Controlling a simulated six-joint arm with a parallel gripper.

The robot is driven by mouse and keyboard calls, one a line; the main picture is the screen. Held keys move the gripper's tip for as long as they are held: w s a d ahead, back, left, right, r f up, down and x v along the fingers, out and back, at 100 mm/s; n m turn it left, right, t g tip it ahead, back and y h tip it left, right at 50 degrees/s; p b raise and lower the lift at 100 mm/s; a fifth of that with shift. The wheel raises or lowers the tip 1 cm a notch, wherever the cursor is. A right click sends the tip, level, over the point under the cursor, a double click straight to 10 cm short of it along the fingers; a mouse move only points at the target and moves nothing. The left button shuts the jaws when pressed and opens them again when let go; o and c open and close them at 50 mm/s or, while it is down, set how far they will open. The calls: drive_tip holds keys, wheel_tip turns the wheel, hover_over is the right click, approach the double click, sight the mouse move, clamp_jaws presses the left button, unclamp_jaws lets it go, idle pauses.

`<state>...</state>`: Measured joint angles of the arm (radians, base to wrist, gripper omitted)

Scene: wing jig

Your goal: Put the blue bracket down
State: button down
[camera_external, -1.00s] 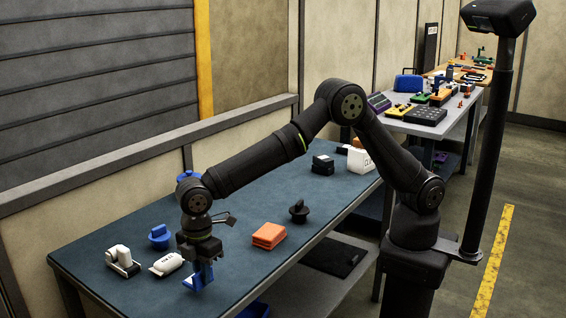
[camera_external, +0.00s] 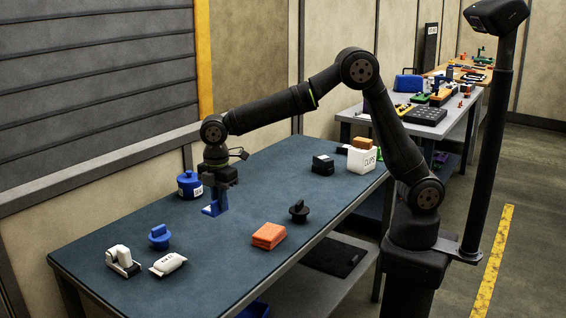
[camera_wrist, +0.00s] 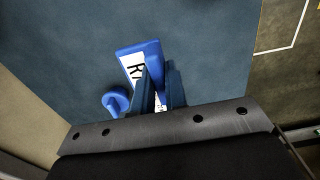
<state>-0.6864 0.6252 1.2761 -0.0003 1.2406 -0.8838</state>
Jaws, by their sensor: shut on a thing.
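The blue bracket (camera_external: 211,209) is an L-shaped piece held in my gripper (camera_external: 217,192). In the wrist view the bracket (camera_wrist: 153,52) shows a white label with dark letters, and my gripper (camera_wrist: 160,92) has its two fingers closed on its upright part. My gripper points down over the far side of the blue-grey table (camera_external: 215,262). The bracket is near the table surface; I cannot tell whether it touches.
A blue labelled jar (camera_external: 189,185) stands just left of my gripper. A blue knobbed part (camera_external: 159,237), a white clamp-like part (camera_external: 122,261) and a white pouch (camera_external: 168,264) are at the front left. Orange blocks (camera_external: 268,235) and a black knobbed part (camera_external: 298,212) lie right.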

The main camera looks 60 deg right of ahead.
drive_tip(key=w+d, duration=0.5)
drive_tip(key=d, duration=0.6)
drive_tip(key=a+f, duration=0.2)
drive_tip(key=a, duration=0.2)
drive_tip(key=s+a+f, duration=0.1)
drive_tip(key=a+f, duration=0.1)
drive_tip(key=a, duration=0.1)
drive_tip(key=a+f, duration=0.3)
drive_tip(key=a, duration=0.1)
drive_tip(key=shift+s+a, duration=0.3)
drive_tip(key=shift+f, duration=1.95)
drive_tip(key=shift+f, duration=0.15)
drive_tip(key=c, duration=1.5)
unclamp_jaws()
drive_tip(key=shift+o, duration=0.2)
wheel_tip(320, 180, up, 12)
drive_tip(key=shift+r, duration=0.15)
